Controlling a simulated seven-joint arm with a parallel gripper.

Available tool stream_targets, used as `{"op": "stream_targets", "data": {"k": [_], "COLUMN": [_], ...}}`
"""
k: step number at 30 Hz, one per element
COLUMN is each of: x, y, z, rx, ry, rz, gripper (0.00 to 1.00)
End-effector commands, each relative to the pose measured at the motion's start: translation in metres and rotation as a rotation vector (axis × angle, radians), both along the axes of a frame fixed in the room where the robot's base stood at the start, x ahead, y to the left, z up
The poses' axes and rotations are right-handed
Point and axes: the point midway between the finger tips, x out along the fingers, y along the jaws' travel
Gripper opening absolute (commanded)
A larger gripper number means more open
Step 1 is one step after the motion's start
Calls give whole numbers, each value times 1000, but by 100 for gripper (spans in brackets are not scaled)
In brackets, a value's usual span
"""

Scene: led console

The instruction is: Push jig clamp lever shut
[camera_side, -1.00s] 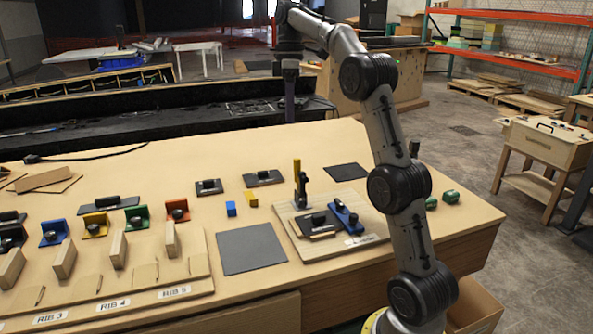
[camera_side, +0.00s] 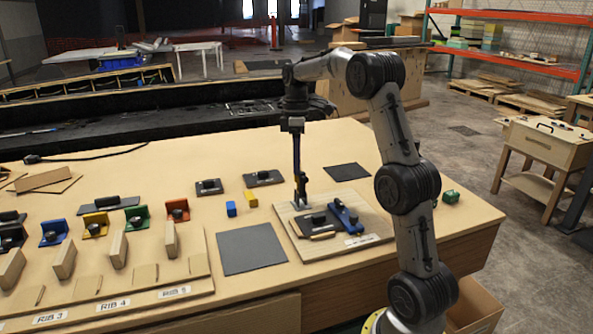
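The jig is a light wooden board (camera_side: 375,228) on the right part of the table. The clamp's dark metal base (camera_side: 301,203) stands at the board's back left. Its lever is mostly hidden behind my gripper (camera_side: 298,178), which hangs straight down at the clamp from above. I cannot tell whether the fingers touch the lever, or whether they are open or shut. A dark plate with a black knob (camera_side: 318,218) and a blue part (camera_side: 344,217) sit on the board in front of the clamp.
A grey mat (camera_side: 250,249) lies left of the jig. A blue block (camera_side: 231,209) and a yellow block (camera_side: 250,199) stand behind it. A dark square (camera_side: 346,171) lies behind the jig. Coloured brackets and the rib rack (camera_side: 165,280) fill the left side.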

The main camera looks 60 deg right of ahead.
Motion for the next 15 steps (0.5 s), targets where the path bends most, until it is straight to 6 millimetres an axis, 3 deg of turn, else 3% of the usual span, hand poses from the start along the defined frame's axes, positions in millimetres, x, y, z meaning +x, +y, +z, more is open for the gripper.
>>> {"op": "stream_targets", "data": {"k": [6,15], "x": [-1,-1], "y": [3,4], "z": [-19,-22], "rx": [0,0], "ry": [0,-1], "rz": [1,1], "gripper": [38,38]}}
